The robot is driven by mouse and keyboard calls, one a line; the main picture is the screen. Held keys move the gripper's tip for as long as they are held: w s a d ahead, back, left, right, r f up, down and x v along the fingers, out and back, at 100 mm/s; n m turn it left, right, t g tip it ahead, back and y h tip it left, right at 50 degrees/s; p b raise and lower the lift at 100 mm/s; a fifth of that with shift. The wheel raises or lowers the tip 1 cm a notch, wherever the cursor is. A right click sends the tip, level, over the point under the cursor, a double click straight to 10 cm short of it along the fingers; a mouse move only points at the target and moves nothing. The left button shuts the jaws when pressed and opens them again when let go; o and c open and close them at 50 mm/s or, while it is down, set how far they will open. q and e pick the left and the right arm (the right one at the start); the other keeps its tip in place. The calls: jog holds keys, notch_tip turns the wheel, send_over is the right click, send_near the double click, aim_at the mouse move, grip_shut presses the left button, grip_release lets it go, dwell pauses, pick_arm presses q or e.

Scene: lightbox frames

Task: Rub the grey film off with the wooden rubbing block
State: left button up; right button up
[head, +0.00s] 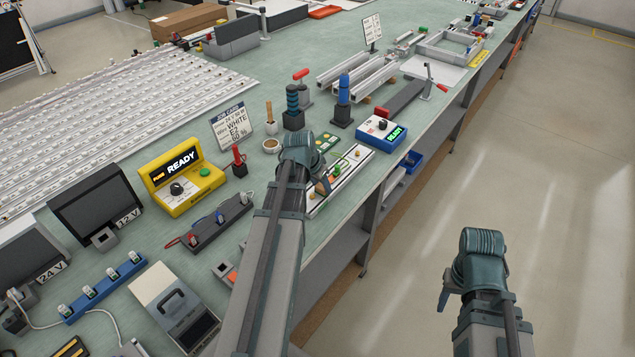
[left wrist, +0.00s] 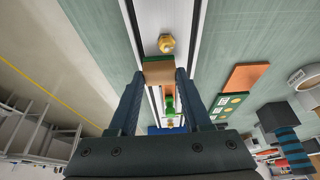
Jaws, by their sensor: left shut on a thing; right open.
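My left gripper (head: 322,182) is shut on the wooden rubbing block (left wrist: 159,72); the block shows between the two fingers in the left wrist view. It is over the long white strip (left wrist: 168,15) in its dark-edged holder; I cannot tell whether it touches. The strip also shows in the head view (head: 350,166), partly hidden by my left wrist. A gold round piece (left wrist: 166,43) is on the strip just beyond the block, and a green piece (left wrist: 169,104) on the other side. I cannot make out the grey film. My right gripper (head: 445,297) is open and empty, off the bench.
A yellow READY box (head: 182,178) is at left. Dark stands with a blue-banded tool (head: 293,105) and a blue-handled tool (head: 343,98) stand behind. A small green board (head: 326,143) lies beside the strip. The floor at right is clear.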

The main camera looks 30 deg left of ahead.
pick_arm(q)
jog(key=shift+d, duration=1.1)
jog(key=shift+r, duration=0.1)
notch_tip(320, 180, up, 6)
jog(key=p, duration=0.6)
jog(key=shift+a, duration=0.1)
notch_tip(320, 180, up, 3)
jog(key=p, duration=0.3)
